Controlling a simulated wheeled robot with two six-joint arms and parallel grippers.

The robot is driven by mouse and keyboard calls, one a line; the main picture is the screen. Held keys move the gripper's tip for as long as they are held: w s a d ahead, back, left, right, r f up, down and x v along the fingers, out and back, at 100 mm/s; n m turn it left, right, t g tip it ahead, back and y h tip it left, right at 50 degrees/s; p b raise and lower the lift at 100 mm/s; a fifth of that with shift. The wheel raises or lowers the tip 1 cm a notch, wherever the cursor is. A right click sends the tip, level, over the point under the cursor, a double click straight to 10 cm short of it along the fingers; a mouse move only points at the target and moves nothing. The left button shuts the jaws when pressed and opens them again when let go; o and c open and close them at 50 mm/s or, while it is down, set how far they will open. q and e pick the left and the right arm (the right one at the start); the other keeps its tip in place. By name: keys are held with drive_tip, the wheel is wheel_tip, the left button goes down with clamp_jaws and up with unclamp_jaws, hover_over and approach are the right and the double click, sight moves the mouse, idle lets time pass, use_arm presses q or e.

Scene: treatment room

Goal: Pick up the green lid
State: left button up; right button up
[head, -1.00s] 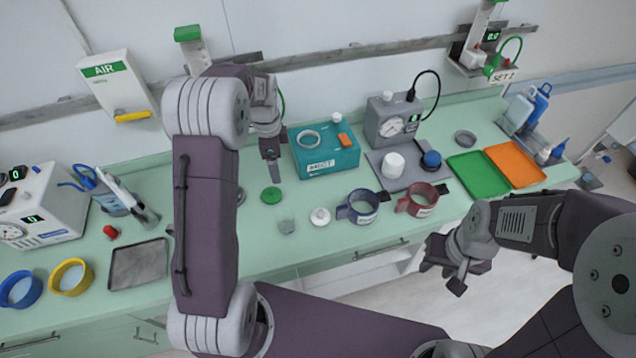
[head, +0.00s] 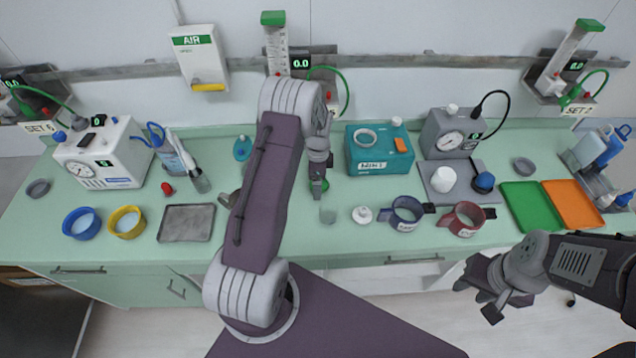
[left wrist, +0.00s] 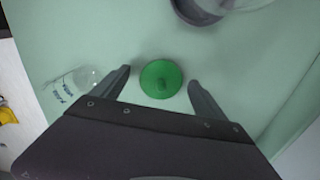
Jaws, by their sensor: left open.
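The green lid (left wrist: 161,79) is a round disc with a small knob, lying on the pale green counter. In the left wrist view it sits between the fingertips of my open left gripper (left wrist: 158,78), with gaps on both sides. In the head view my left gripper (head: 319,190) points down over the lid (head: 326,186), hiding most of it. How high the fingertips are above the counter is unclear. My right gripper (head: 477,300) is empty, with its fingers apart, in front of the counter at the right.
A clear glass jar (head: 328,216) stands near the lid; it also shows in the left wrist view (left wrist: 86,77). A dark-based round object (left wrist: 195,12) lies on the other side. A white lid (head: 362,215), blue mug (head: 405,214) and teal box (head: 378,151) are to the right.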

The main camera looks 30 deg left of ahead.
use_arm(q)
drive_tip(key=shift+w+d+f, duration=0.1)
drive_tip(key=shift+w+f, duration=0.15)
drive_tip(key=shift+s, duration=0.15)
drive_tip(key=c, duration=1.4)
drive_tip(key=shift+r, duration=0.1)
drive_tip(key=shift+r, duration=0.3)
drive_tip(key=r, duration=0.2)
drive_tip(key=d+r+b, duration=0.1)
drive_tip(key=shift+r, duration=0.4)
drive_tip(key=s+d+r+b, duration=0.2)
drive_tip(key=s+d+r, duration=0.1)
drive_tip(key=d+r, duration=0.55)
drive_tip(key=a+r+n+p, duration=0.1)
drive_tip(key=a+n+p, duration=0.3)
drive_tip(key=a, duration=0.3)
drive_tip(key=a+r+n+p, duration=0.1)
drive_tip(key=a+n+p, duration=0.3)
drive_tip(key=a+p, duration=0.2)
drive_tip(key=a+r+n+p, duration=0.1)
drive_tip(key=a+n+p, duration=0.3)
drive_tip(key=a, duration=0.4)
drive_tip(key=shift+s+a+p, duration=0.1)
drive_tip(key=shift+s+p, duration=0.15)
drive_tip(key=shift+p, duration=0.65)
